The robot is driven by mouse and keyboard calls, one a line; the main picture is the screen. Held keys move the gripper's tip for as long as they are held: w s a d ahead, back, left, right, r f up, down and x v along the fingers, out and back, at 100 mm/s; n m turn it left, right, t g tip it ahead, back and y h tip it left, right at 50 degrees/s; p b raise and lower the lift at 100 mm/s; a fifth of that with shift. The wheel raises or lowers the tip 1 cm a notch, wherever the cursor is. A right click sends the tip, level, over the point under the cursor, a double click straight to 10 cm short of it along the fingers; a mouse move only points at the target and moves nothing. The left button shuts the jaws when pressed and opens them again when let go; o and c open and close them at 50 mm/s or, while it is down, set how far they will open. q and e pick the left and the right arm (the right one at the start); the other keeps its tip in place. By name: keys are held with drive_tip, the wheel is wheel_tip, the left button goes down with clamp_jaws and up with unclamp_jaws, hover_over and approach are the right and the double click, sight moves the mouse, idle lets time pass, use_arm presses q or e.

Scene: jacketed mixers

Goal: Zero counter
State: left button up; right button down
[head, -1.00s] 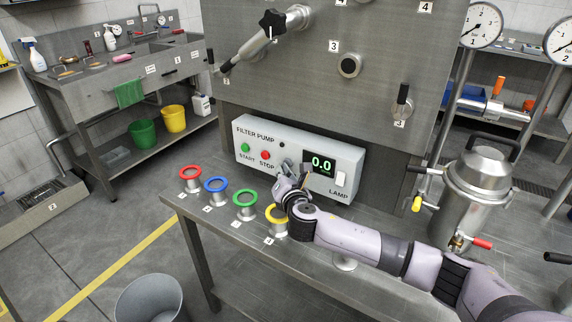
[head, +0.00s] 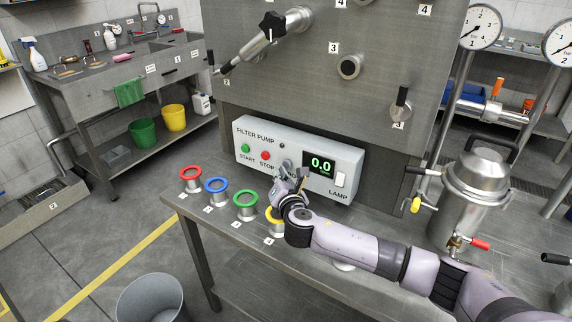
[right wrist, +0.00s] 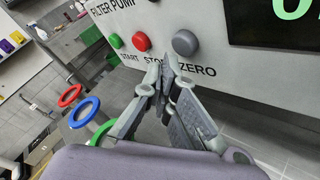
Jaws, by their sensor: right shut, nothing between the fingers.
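The filter pump panel (head: 258,137) is a pale box on the steel bench. Its display (head: 321,165) reads 0.0 in green and shows partly in the right wrist view (right wrist: 275,22). The grey ZERO button (right wrist: 185,43) is clear in the right wrist view, right of the red STOP button (right wrist: 140,40) and green START button (right wrist: 115,41). My right gripper (right wrist: 170,64) is shut and empty, its tips just below the ZERO button in that view; contact cannot be told. In the head view my right gripper (head: 288,176) covers the panel around the ZERO label. My left gripper is out of view.
Red (head: 190,173), blue (head: 216,184), green (head: 245,197) and yellow ringed holders stand along the bench's front left; my right arm partly covers the yellow one. A steel vessel (head: 482,185) stands at right.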

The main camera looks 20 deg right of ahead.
drive_tip(key=s+a+p, duration=0.1)
drive_tip(key=a, duration=0.1)
drive_tip(key=s+a+p, duration=0.1)
drive_tip(key=s+a, duration=0.1)
idle(0.5)
idle(0.6)
